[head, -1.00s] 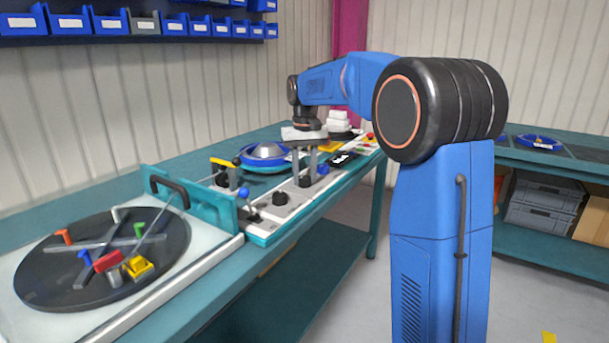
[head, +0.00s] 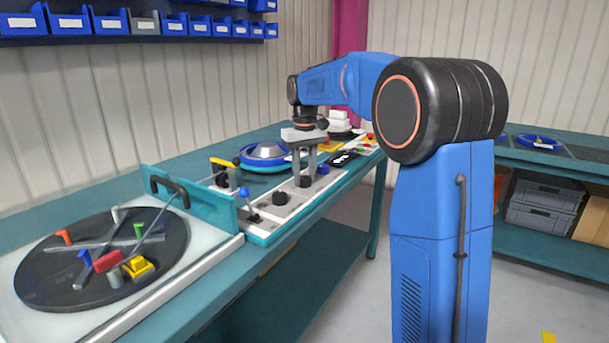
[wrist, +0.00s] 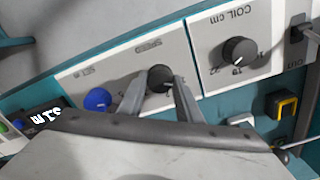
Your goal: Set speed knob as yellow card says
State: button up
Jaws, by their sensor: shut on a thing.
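The speed knob (wrist: 160,77) is black and round, on a pale panel marked SPEED in the wrist view. In the head view the knob (head: 303,181) is under my fingers. My gripper (wrist: 158,88) points down with one finger on each side of the knob and is shut on it; it also shows in the head view (head: 303,172). A yellow patch (head: 328,147) lies behind my gripper in the head view, partly hidden. I cannot tell whether it is the yellow card, and no writing on it can be read.
A black COIL cm knob (wrist: 238,50) and a blue knob (wrist: 97,99) flank the speed knob. A lit display (wrist: 45,117) is beyond the blue knob. A blue-handled lever (head: 246,203) and a turntable with coloured pegs (head: 55,278) are nearer on the bench.

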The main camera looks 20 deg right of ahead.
aim_at(305, 177)
jog(key=o, duration=1)
jog(key=shift+o, duration=0.2)
notch_tip(305, 177, up, 18)
jog(key=shift+f, duration=0.25)
jog(key=shift+s, duration=0.1)
jog(key=s+a+f+t, duration=0.1)
jog(key=s+f, duration=0.2)
jog(key=s, duration=0.8)
jog(key=s+a+f+t, duration=0.1)
jog(key=s+f+t, duration=0.1)
jog(key=s+f, duration=1)
jog(key=s+a+f+m+t, duration=0.1)
jog(key=s+f, duration=1.2)
jog(key=s, duration=0.5)
jog(key=shift+f+t, duration=0.15)
jog(key=shift+t, duration=0.25)
